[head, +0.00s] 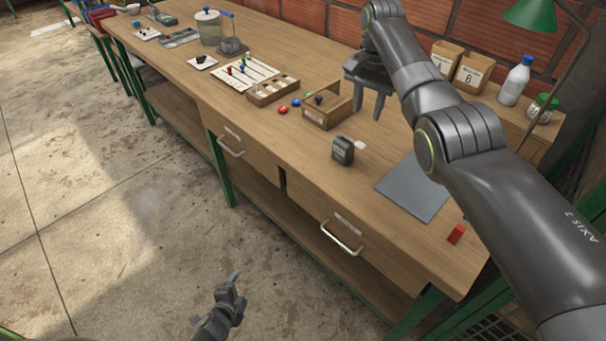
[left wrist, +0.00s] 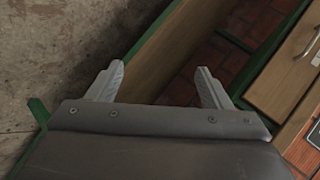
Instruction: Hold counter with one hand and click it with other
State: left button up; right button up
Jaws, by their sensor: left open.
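The counter (head: 343,150), a small dark green-grey boxy device with a pale face, stands on the bench near its front edge in the head view. My left gripper (head: 236,284) is low over the floor in front of the bench, well apart from the counter. In the left wrist view its two fingers (left wrist: 160,82) are spread with nothing between them. My right gripper (head: 368,100) hangs over the bench behind and above the counter, fingers downward and apart, with nothing seen between them. The counter does not show in the left wrist view.
A wooden box (head: 327,112) with a dark knob stands left of the counter, near red and blue balls. A grey mat (head: 413,190) and a red block (head: 456,234) lie to its right. Drawer handles (head: 341,239) project from the bench front. A lamp (head: 530,15) stands at back right.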

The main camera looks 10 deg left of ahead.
pick_arm(q)
jog(key=w+d+r+m+t+h, duration=0.2)
jog(key=w+d+r+m, duration=0.2)
jog(key=w+r+m, duration=0.3)
jog(key=w+d+r+m+t+h, duration=0.2)
jog(key=w+d+r+m, duration=0.15)
jog(key=w+r, duration=0.4)
jog(key=m+h, duration=0.6)
jog(key=m, duration=1.2)
send_near(348, 142)
jog(key=x, duration=0.4)
jog(key=f+x, duration=0.1)
jog(key=x, duration=0.3)
jog(key=a+f+x, duration=0.1)
jog(key=x, duration=0.3)
jog(key=shift+w, duration=0.3)
jog(key=shift+c, duration=0.4)
jog(key=c, duration=1)
pick_arm(e)
grip_shut()
